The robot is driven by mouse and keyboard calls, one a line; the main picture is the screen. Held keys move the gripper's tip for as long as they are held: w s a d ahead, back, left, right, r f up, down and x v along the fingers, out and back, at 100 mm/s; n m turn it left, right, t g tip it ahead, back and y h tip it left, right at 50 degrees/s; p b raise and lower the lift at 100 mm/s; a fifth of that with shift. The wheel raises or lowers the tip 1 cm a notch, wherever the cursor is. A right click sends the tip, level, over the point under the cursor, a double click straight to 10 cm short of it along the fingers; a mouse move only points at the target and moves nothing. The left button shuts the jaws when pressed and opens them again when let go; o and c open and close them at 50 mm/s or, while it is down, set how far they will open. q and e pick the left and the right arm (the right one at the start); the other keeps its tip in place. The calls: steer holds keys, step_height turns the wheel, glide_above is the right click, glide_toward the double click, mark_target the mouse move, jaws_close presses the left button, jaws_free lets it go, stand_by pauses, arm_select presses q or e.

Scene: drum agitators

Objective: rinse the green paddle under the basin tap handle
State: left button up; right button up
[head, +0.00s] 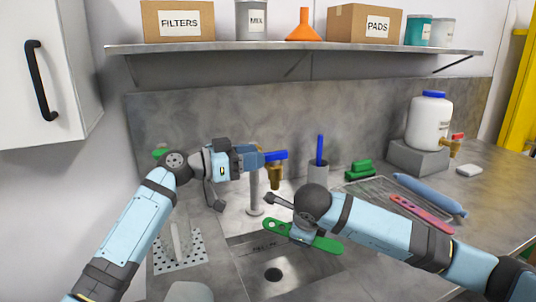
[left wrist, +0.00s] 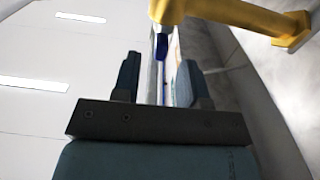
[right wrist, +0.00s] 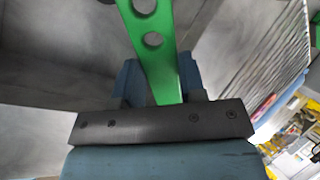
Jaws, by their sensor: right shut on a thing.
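The green paddle (head: 326,243), a flat bar with holes, is over the basin (head: 252,272), below and to the right of the tap. My right gripper (right wrist: 160,82) is shut on one end of the paddle, which also shows in the right wrist view (right wrist: 163,66). The brass tap (head: 275,178) has a blue tap handle (head: 276,155). My left gripper (head: 257,160) is beside this handle, fingers pointing at it. In the left wrist view its fingers are apart, with the handle (left wrist: 161,46) ahead between them. I cannot tell whether they touch it.
A cup (head: 319,172) with a blue-handled tool stands behind the basin. To the right are a green brush (head: 358,171), a wire rack (head: 385,190), a red paddle (head: 422,214) and a blue cylinder (head: 430,195). A white jug (head: 429,122) stands at the back right.

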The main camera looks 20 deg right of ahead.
arm_select(q)
steer(key=shift+s+a, duration=0.1)
steer(key=shift+a, duration=0.65)
steer(key=shift+f, duration=0.2)
arm_select(e)
steer(key=s+a, duration=0.2)
steer(key=s, duration=0.5)
steer(key=shift+s+a, duration=0.15)
steer(key=shift+s, duration=0.2)
steer(key=shift+r, duration=0.1)
stand_by(0.8)
arm_select(q)
steer(key=shift+r+p, duration=0.6)
steer(key=shift+r, duration=0.2)
arm_select(e)
steer(key=shift+s+a+r, duration=0.25)
steer(key=shift+s+r, duration=0.4)
steer(key=shift+s, duration=0.15)
steer(key=shift+s+a+r, duration=0.2)
steer(key=shift+s+r, duration=0.45)
steer(key=shift+s, duration=0.15)
steer(key=shift+s+a+r, duration=0.25)
steer(key=shift+s+r, duration=0.4)
steer(key=shift+s, duration=0.15)
arm_select(q)
steer(key=shift+r, duration=0.1)
